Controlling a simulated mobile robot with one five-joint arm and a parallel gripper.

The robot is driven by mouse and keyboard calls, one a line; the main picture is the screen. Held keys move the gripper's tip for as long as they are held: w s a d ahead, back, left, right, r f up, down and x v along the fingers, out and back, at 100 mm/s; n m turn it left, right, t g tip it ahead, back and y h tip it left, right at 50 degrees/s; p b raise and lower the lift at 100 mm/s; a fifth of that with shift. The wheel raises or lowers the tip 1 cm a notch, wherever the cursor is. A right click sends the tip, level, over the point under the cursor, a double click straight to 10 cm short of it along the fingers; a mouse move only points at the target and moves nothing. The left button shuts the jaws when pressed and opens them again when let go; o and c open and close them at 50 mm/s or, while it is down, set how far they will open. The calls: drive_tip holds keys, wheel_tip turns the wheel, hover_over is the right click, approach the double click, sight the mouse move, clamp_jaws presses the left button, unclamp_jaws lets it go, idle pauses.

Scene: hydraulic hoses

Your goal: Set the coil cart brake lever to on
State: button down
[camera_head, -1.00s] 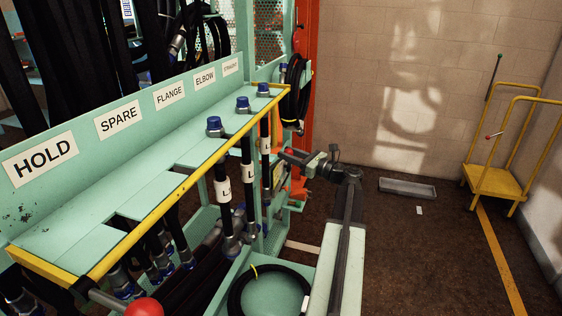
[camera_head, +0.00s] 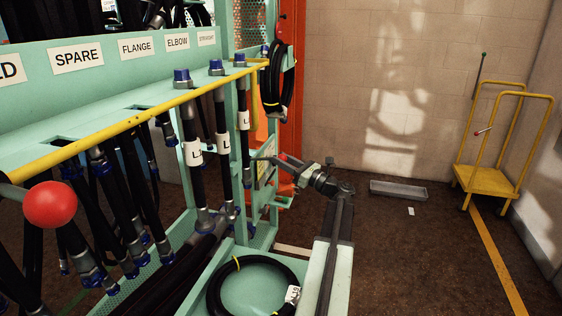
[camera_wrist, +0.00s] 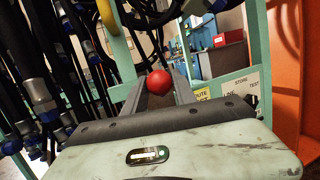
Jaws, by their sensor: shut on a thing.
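A yellow cart (camera_head: 487,181) stands at the far right by the wall. My gripper (camera_head: 276,161) is far from this cart, in front of the green hose rack's end post. In the wrist view my gripper (camera_wrist: 160,90) is shut on a red ball knob (camera_wrist: 158,82), which sits between the two fingers. I cannot tell what the held knob belongs to; its shaft is hidden.
The green hose rack (camera_head: 150,67) with a yellow rail fills the left. A large red ball on a grey rod (camera_head: 50,205) is close at left. A coiled black hose (camera_head: 215,294) lies low in front.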

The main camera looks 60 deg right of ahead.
drive_tip(key=shift+d+f+b, duration=0.1)
drive_tip(key=shift+f+b, duration=0.6)
drive_tip(key=shift+f, duration=0.35)
drive_tip(key=c, duration=1)
unclamp_jaws()
drive_tip(key=shift+c, duration=0.2)
drive_tip(key=b+v, duration=0.2)
drive_tip(key=v, duration=0.5)
drive_tip(key=shift+s+f, duration=0.15)
drive_tip(key=shift+s, duration=0.2)
